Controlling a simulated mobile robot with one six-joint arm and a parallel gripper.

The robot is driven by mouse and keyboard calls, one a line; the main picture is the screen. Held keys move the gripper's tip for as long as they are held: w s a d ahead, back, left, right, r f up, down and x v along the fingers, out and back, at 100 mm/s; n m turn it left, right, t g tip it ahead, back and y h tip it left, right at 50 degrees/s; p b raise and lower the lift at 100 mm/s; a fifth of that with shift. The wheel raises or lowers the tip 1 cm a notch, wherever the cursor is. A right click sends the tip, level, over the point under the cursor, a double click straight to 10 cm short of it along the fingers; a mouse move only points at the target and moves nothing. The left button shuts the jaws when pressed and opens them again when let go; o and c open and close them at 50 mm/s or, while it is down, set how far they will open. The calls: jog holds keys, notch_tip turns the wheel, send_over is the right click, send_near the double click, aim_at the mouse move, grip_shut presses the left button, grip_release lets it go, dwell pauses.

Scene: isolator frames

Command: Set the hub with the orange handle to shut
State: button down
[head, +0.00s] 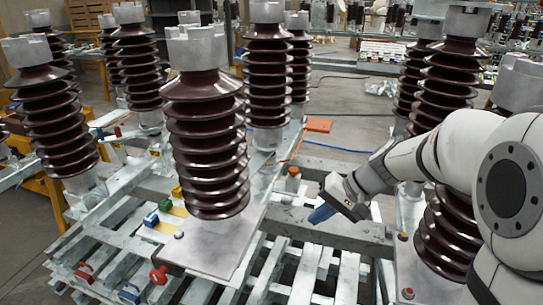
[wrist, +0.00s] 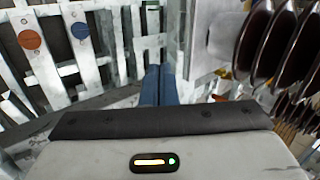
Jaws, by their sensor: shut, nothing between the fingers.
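I cannot pick out a hub with an orange handle for certain. In the wrist view an orange round disc (wrist: 30,39) sits on a pale slat at the upper left, with a blue disc (wrist: 79,31) to its right. In the head view a small post with an orange-brown top (head: 293,173) stands on the metal frame, up and left of my gripper. My gripper (head: 322,213) has blue fingers, shut and empty, pointing down and left above the grey beam. In the wrist view the closed fingers (wrist: 157,85) are apart from both discs.
A large ribbed brown insulator (head: 207,150) stands left of my gripper on a plate. More insulators (head: 440,85) crowd the right. An orange flat object (head: 318,125) lies behind.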

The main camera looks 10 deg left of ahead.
jog(key=w+a+f+m+t+y, duration=0.1)
jog(key=w+a+y, duration=0.25)
jog(key=w, duration=0.55)
jog(key=w+a+f+m+t+y, duration=0.1)
jog(key=w+a+f+t+y, duration=0.2)
jog(key=w, duration=0.7)
jog(key=g+p, duration=0.1)
jog(key=p, duration=0.2)
send_near(254, 172)
jog(key=s+a+r, duration=0.1)
jog(key=s+a, duration=0.3)
jog(key=a, duration=0.2)
jog(key=shift+w+a, duration=0.25)
jog(key=shift+a, duration=0.65)
jog(key=w+a+b, duration=0.3)
jog(key=a+b, duration=0.5)
jog(key=a, duration=0.4)
jog(key=shift+w, duration=0.25)
jog(key=shift+d, duration=0.1)
